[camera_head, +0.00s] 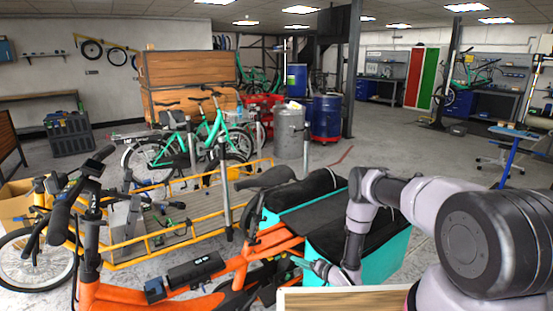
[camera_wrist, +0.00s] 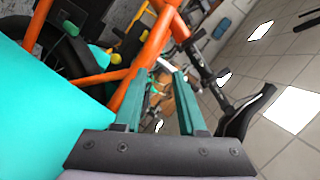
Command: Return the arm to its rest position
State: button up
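My arm reaches in from the right in the head view and bends down beside the orange cargo bike (camera_head: 190,295). My gripper (camera_head: 303,263) is low, between the bike's orange frame and a turquoise pannier box (camera_head: 370,262). In the wrist view, the two green fingers of my gripper (camera_wrist: 160,85) stand apart with nothing held between them. The orange frame (camera_wrist: 150,50) passes close behind the fingertips, and the turquoise box (camera_wrist: 45,110) fills the left side. Whether a finger touches the frame cannot be told.
A wooden-topped surface (camera_head: 345,299) lies at the bottom, under my arm. A bike saddle (camera_head: 265,178) and a yellow cargo rack (camera_head: 150,245) are to the left. Turquoise bikes (camera_head: 215,125), a grey drum (camera_head: 290,135) and blue barrels (camera_head: 326,118) stand behind. Open floor lies at the back right.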

jog(key=w+d+r+t+h, duration=0.1)
jog(key=w+d+r+h, duration=0.15)
jog(key=w+r, duration=0.7)
jog(key=w+d+r+h, duration=0.2)
jog(key=w+d+r, duration=0.35)
jog(key=r, duration=0.75)
jog(key=d+r+m+h, duration=0.1)
jog(key=d+r+h, duration=0.15)
jog(key=r, duration=1.15)
jog(key=d+r+h, duration=0.2)
jog(key=d+r, duration=0.2)
jog(key=r, duration=0.9)
jog(key=s+d+r+m+g+h, duration=0.1)
jog(key=s+d+r, duration=0.1)
jog(key=s+r, duration=0.7)
jog(key=s+d+r+g+h, duration=0.1)
jog(key=s+d+r, duration=0.1)
jog(key=s+r, duration=0.7)
jog(key=s+a+r+g+y, duration=0.1)
jog(key=s+r, duration=0.1)
jog(key=s, duration=1.2)
jog(key=s+a+r+g, duration=0.1)
jog(key=s+a+r, duration=0.1)
jog(key=s, duration=1.3)
jog(key=shift+n+y, duration=0.4)
